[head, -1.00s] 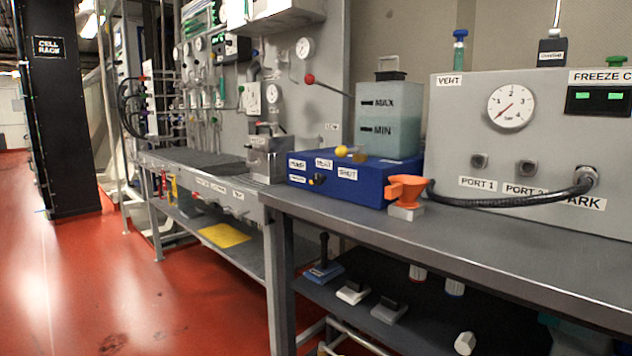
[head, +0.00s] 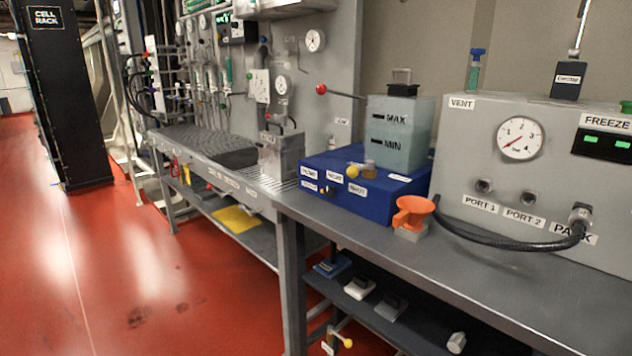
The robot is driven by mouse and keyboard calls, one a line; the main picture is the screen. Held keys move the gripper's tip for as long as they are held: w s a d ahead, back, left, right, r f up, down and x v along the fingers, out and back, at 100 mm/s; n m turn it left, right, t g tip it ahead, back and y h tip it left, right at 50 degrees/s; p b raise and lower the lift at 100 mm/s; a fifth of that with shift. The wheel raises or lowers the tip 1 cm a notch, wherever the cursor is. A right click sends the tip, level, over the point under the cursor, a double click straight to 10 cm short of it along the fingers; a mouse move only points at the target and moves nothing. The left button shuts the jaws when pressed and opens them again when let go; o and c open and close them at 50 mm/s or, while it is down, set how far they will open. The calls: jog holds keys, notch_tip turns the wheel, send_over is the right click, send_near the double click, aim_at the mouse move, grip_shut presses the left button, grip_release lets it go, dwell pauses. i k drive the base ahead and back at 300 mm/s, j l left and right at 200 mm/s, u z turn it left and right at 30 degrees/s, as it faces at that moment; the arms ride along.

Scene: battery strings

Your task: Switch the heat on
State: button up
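A blue box (head: 315,200) sits on the bench in the middle of the head view. Its front has several small white labels, too blurred now to read surely; one in the upper row seems to read HEAT (head: 333,175). A small dark knob or switch (head: 326,191) is on the front face below the labels; its setting is too small to tell. My gripper is not in view.
A translucent tank (head: 400,125) marked MAX and MIN stands at the blue box's back. An orange funnel (head: 414,211) is right of it. A grey panel (head: 480,135) with a gauge and a black hose (head: 500,241) fills the right. Red floor (head: 110,260) is clear at left.

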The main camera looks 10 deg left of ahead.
aim_at(329, 191)
jog(key=i+j+u, duration=0.15)
jog(key=i+j, duration=0.4)
jog(key=j, duration=0.35)
jog(key=i+j+u, duration=0.2)
jog(key=i+j, duration=0.35)
jog(key=j, duration=0.3)
jog(key=i+j+u, duration=0.15)
jog(key=i+j, duration=0.5)
jog(key=j, duration=0.1)
